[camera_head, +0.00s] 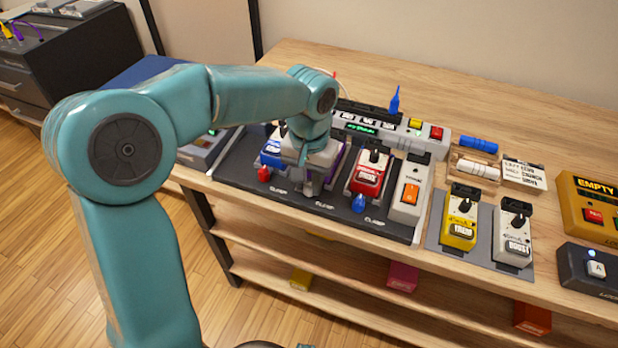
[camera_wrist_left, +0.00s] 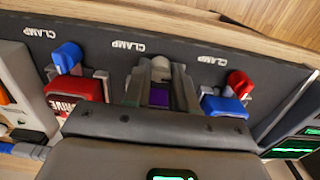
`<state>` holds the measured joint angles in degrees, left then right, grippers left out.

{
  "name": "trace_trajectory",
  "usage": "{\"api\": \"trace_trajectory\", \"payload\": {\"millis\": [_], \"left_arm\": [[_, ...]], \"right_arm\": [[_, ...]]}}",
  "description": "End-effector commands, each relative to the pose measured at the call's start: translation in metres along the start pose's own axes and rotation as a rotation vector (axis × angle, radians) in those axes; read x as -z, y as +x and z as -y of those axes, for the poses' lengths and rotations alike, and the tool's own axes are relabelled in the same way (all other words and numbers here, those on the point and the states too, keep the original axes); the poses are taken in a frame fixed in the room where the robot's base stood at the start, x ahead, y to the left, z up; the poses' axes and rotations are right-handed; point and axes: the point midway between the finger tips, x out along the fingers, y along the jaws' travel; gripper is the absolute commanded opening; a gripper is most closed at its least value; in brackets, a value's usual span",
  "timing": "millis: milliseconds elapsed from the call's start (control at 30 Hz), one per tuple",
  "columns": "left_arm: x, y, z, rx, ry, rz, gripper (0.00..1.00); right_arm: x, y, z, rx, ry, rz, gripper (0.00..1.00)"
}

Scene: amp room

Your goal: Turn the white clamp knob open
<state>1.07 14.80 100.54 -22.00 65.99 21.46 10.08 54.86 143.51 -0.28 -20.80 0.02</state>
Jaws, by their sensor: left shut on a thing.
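The white clamp knob (camera_wrist_left: 161,68) shows in the left wrist view, between the fingertips of my left gripper (camera_wrist_left: 160,80). The gripper is shut on it. Behind the knob, part of a purple pedal (camera_wrist_left: 158,97) shows between the fingers. In the head view my left gripper (camera_head: 307,188) points down at the front of the black pedalboard (camera_head: 285,197), between the blue and red pedals. There the gripper and arm hide the white knob. My right gripper is in neither view.
A red clamp knob (camera_head: 264,174) by the blue pedal (camera_head: 272,150) and a blue clamp knob (camera_head: 358,203) by the red pedal (camera_head: 368,172) flank the gripper. Yellow (camera_head: 460,218) and white (camera_head: 513,232) pedals stand on a grey mat to the right. The back right table is clear.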

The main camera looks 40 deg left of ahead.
Motion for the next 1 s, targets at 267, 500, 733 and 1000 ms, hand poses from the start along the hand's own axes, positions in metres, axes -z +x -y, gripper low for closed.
{"api": "trace_trajectory", "payload": {"millis": [267, 500, 733, 1000], "left_arm": [[0.001, -0.001, 0.000, -0.001, -0.022, -0.006, 0.00], [0.002, -0.001, 0.000, -0.001, -0.022, -0.006, 0.00], [0.001, -0.001, 0.000, 0.000, -0.021, -0.004, 0.35], [0.001, -0.018, 0.000, 0.000, -0.021, -0.006, 0.35]], "right_arm": [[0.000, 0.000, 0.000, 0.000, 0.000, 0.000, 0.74], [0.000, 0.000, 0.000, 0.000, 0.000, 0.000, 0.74], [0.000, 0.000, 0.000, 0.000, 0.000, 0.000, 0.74], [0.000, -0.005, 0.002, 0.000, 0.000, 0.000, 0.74]]}}
